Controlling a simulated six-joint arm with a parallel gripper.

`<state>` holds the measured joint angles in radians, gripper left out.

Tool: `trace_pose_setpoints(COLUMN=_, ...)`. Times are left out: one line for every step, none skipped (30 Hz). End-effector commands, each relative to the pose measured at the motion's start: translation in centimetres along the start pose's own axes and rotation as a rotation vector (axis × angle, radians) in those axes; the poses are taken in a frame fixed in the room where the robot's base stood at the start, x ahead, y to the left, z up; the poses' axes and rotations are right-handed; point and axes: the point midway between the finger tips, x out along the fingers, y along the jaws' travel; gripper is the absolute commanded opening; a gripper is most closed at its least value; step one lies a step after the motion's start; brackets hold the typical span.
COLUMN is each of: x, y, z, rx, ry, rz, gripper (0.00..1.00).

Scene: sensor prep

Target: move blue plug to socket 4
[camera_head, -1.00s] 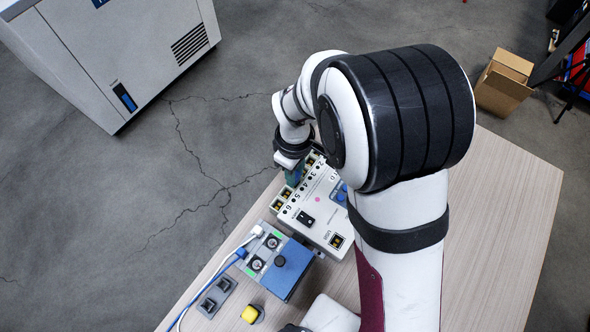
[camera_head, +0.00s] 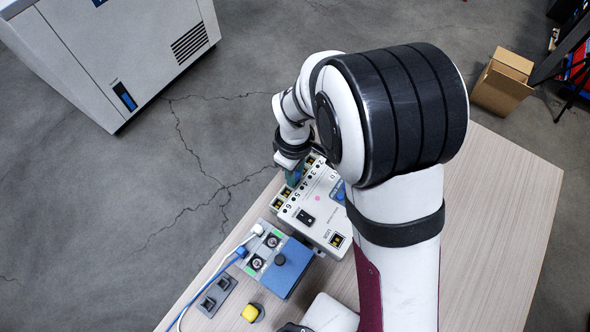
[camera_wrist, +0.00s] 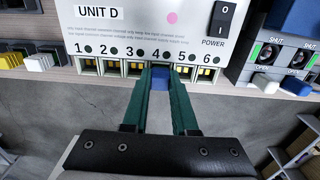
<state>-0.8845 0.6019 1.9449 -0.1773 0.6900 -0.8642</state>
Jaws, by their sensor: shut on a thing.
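The power unit labelled UNIT D (camera_head: 318,225) has a row of numbered sockets along its front edge, and the row also shows in the wrist view (camera_wrist: 109,68). My gripper (camera_wrist: 161,76) has green fingers and is shut on the blue plug (camera_wrist: 159,82). The plug is at the front of the row under number 4, and socket 4 is hidden behind it. I cannot tell how deep it sits. Sockets 3 (camera_wrist: 134,69) and 5 (camera_wrist: 184,72) show on either side. In the head view my gripper (camera_head: 292,175) covers most of the plug.
A blue box with round dials (camera_head: 287,268) stands beside the unit, with a white and a blue cable (camera_head: 228,256). A grey switch block (camera_head: 216,296) and yellow button (camera_head: 251,313) are nearer. The tabletop (camera_head: 510,210) on the right is clear. A cardboard box (camera_head: 503,82) stands behind.

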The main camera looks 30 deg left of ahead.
Motion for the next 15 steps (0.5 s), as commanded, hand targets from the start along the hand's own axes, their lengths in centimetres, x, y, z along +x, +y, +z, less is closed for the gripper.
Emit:
trace_pose_setpoints(x=0.08, y=-0.01, z=0.02, rx=0.0, ry=-0.001, rz=0.0, gripper=0.0)
trace_pose_setpoints(x=0.11, y=-0.01, z=0.02, rx=0.0, ry=0.0, rz=0.0, gripper=0.0)
trace_pose_setpoints(x=0.16, y=-0.01, z=0.01, rx=0.0, ry=0.0, rz=0.0, gripper=0.0)
trace_pose_setpoints(x=0.14, y=0.0, z=0.01, rx=0.0, ry=0.0, rz=0.0, gripper=0.0)
trace_pose_setpoints(x=0.14, y=0.0, z=0.01, rx=0.0, ry=0.0, rz=0.0, gripper=0.0)
trace_pose_setpoints(x=0.14, y=0.0, z=0.01, rx=0.0, ry=0.0, rz=0.0, gripper=0.0)
trace_pose_setpoints(x=0.14, y=0.0, z=0.01, rx=0.0, ry=0.0, rz=0.0, gripper=0.0)
trace_pose_setpoints(x=0.14, y=0.0, z=0.01, rx=0.0, ry=0.0, rz=0.0, gripper=0.28)
trace_pose_setpoints(x=0.13, y=0.0, z=0.01, rx=0.0, ry=0.0, rz=0.0, gripper=0.35)
trace_pose_setpoints(x=0.13, y=0.0, z=0.01, rx=0.0, ry=0.0, rz=0.0, gripper=0.4)
trace_pose_setpoints(x=0.13, y=0.0, z=0.01, rx=0.0, ry=0.0, rz=0.0, gripper=0.46)
trace_pose_setpoints(x=0.13, y=0.0, z=0.01, rx=0.0, ry=0.0, rz=0.0, gripper=0.53)
trace_pose_setpoints(x=0.13, y=0.0, z=0.01, rx=0.0, ry=0.0, rz=0.0, gripper=0.58)
trace_pose_setpoints(x=0.13, y=0.0, z=0.0, rx=0.0, ry=0.0, rz=0.0, gripper=0.61)
trace_pose_setpoints(x=0.13, y=0.0, z=0.0, rx=0.0, ry=0.0, rz=0.0, gripper=0.61)
